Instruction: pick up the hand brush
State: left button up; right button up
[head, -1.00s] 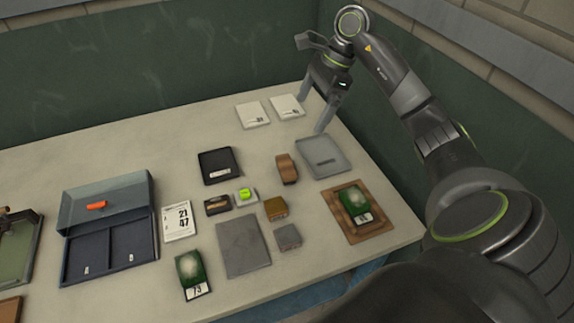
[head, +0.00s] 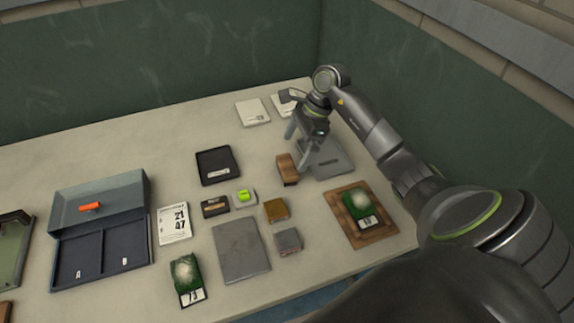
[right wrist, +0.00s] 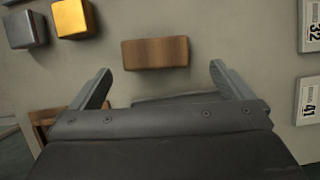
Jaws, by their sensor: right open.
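The hand brush (head: 288,169) appears as a small brown wooden block lying on the table, left of a grey tray. In the right wrist view its wooden top (right wrist: 155,53) lies crosswise, just beyond the fingertips and between their lines. My right gripper (head: 297,150) is open and empty, above the table close behind and right of the brush. Both of its fingers (right wrist: 160,72) are spread wide in the right wrist view, with nothing between them. Any bristles are hidden under the wood. My left gripper is not in view.
The grey tray (head: 326,160) lies partly under my right gripper. A gold block (head: 276,210) and a grey block (head: 288,241) stand in front of the brush. A black tray (head: 217,167) lies to its left. A turf sample (head: 358,205) rests on a wooden board (head: 375,238).

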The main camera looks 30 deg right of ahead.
aim_at(288, 164)
jog(key=shift+a+f, duration=0.3)
jog(key=shift+f, duration=0.3)
jog(key=x, duration=0.1)
jog(key=p+x, duration=0.1)
jog(key=x, duration=0.1)
jog(key=p+x, duration=0.1)
jog(key=shift+s+a+f, duration=0.2)
jog(key=shift+a+f, duration=0.05)
jog(key=shift+a, duration=0.1)
jog(key=shift+w+a+f, duration=0.1)
jog(key=shift+f, duration=0.2)
jog(key=shift+c, duration=0.4)
